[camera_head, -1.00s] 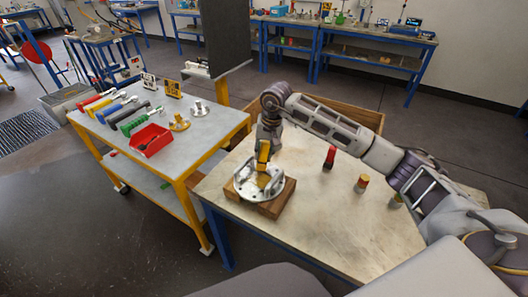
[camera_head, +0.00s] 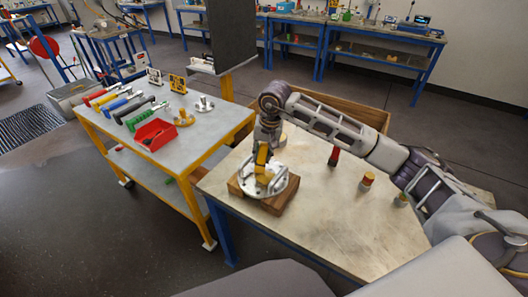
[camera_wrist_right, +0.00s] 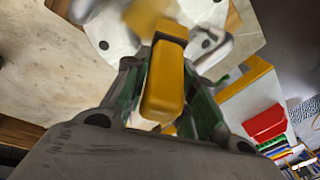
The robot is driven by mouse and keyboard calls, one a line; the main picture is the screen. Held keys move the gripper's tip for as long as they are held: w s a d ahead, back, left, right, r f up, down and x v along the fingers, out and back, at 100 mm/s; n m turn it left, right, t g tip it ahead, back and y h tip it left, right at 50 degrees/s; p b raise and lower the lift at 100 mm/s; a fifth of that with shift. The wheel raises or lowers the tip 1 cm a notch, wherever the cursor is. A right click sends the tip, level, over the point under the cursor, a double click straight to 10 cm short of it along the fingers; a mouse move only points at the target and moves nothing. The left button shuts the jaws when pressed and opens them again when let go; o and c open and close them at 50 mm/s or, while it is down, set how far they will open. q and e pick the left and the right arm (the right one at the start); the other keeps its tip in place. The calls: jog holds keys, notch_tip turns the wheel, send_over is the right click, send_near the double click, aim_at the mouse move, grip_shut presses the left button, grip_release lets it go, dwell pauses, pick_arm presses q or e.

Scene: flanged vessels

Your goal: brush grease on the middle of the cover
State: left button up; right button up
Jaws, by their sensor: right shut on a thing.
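The cover is a round silver flanged disc (camera_head: 248,187) with bolt holes and raised handles. It lies on a wooden block (camera_head: 275,208) at the bench's near left corner. My right gripper (camera_head: 264,151) points down over the cover, shut on the yellow handle of the brush (camera_head: 262,157). The brush's lower end is at the cover's middle; I cannot tell whether it touches. In the right wrist view the handle (camera_wrist_right: 163,88) sits between the fingers, with the pale cover (camera_wrist_right: 110,35) beyond. A blurred yellow patch there hides the cover's middle. My left gripper is not in view.
The bench's front (camera_head: 330,225) is clear. A yellow-framed cart (camera_head: 205,125) with tools and a red bin (camera_head: 156,135) stands left.

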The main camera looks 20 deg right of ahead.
jog(key=shift+s+a+f, duration=0.15)
jog(key=shift+s+a+b, duration=0.15)
jog(key=shift+s+a, duration=0.3)
jog(key=shift+a, duration=0.25)
jog(key=shift+s+a+b, duration=0.15)
jog(key=shift+s+a, duration=0.25)
jog(key=shift+a, duration=0.25)
jog(key=shift+r, duration=0.25)
jog(key=shift+r+p, duration=0.4)
jog(key=shift+r, duration=0.6)
jog(key=shift+r+p, duration=0.65)
jog(key=shift+r, duration=1.35)
jog(key=shift+r+p, duration=0.4)
jog(key=shift+r, duration=1.1)
